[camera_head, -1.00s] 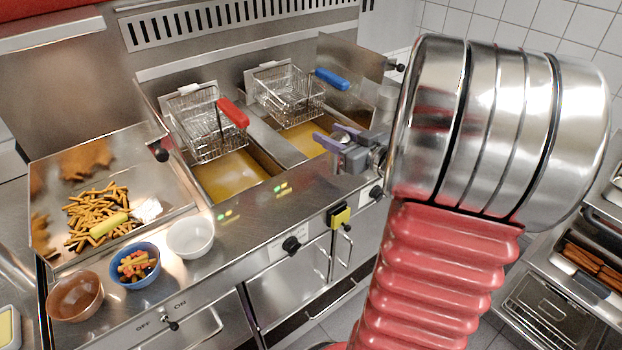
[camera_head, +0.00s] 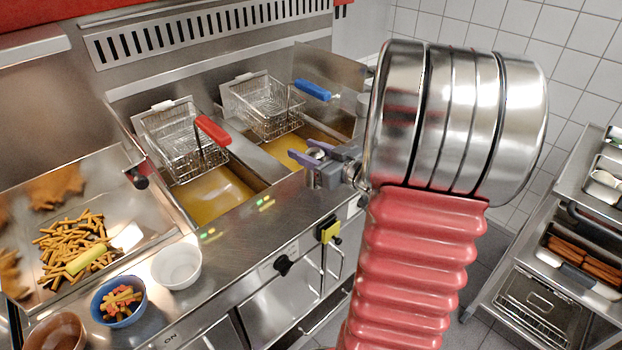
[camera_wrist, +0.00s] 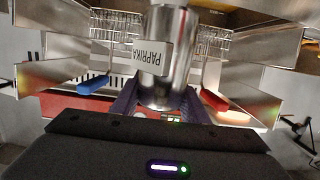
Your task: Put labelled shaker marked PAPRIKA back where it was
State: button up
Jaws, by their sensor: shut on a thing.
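The shaker (camera_wrist: 167,75) is a shiny metal cylinder with a white label reading PAPRIKA. In the wrist view it stands between the purple fingers of my gripper (camera_wrist: 160,103), which is shut on it. The label appears upside down in this view. In the head view my gripper (camera_head: 308,155) is over the front of the fryer, near the right oil well. I cannot make out the shaker clearly there. The spot where it stood before cannot be told from these frames.
Two fryer baskets, with a red handle (camera_head: 212,130) and a blue handle (camera_head: 312,89), hang above oil. A fries tray (camera_head: 110,190), a white bowl (camera_head: 176,266), a blue bowl (camera_head: 119,301) and a brown bowl (camera_head: 57,332) are left. A steel rack (camera_head: 572,185) stands right.

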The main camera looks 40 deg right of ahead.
aim_at(308, 173)
jog(key=shift+f, duration=1.45)
jog(key=shift+f, duration=2.1)
jog(key=o, duration=1.2)
jog(key=shift+f, duration=0.1)
jog(key=shift+c, duration=0.2)
jog(key=shift+s, duration=0.2)
jog(key=s+r, duration=0.2)
jog(key=s, duration=0.9)
jog(key=shift+s+d, duration=0.15)
jog(key=shift+s, duration=0.1)
